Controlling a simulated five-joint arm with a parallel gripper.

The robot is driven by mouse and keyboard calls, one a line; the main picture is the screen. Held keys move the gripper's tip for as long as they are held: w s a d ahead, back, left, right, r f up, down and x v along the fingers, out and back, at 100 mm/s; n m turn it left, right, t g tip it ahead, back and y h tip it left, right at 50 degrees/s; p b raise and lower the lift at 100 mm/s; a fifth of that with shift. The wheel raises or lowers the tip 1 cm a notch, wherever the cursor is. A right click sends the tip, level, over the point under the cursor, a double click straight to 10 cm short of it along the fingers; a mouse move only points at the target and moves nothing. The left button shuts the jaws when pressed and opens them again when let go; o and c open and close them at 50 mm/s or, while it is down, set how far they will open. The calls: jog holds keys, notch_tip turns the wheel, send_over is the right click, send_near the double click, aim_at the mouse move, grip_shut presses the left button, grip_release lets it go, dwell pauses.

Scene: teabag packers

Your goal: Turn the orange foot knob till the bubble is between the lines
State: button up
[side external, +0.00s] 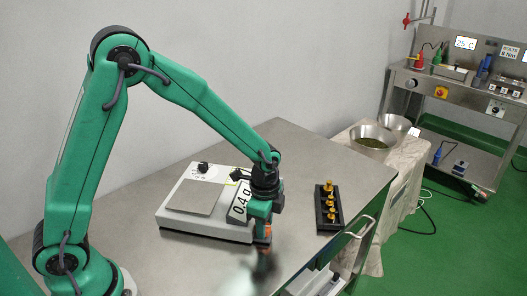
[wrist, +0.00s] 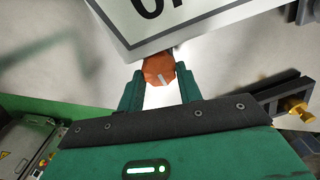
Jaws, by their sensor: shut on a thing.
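The scale (side external: 178,222) is a white box with a square grey pan, standing on the steel table. Its display (side external: 240,203) reads 0.4 g. The orange foot knob (wrist: 158,70) sits at the scale's near corner and has a pale mark on it. My gripper (wrist: 160,88) is shut on the knob, one green finger on each side. In the side view my gripper (side external: 262,232) is low at the scale's front right corner, with a little orange showing below it. The bubble level, perhaps by the yellow-green spot near the scale's back edge, is too small to read.
A black rack (side external: 322,215) with several brass weights stands on the table to the right of the scale. A drawer handle (side external: 360,228) juts from the table's right side. A cloth-covered stand with bowls (side external: 370,142) is behind it. The table's front is bare.

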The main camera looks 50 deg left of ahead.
jog(key=n, duration=0.4)
jog(key=shift+a+n, duration=0.1)
jog(key=shift+n, duration=1.7)
jog(key=o, duration=1)
jog(key=shift+w, duration=0.1)
jog(key=shift+m, duration=0.3)
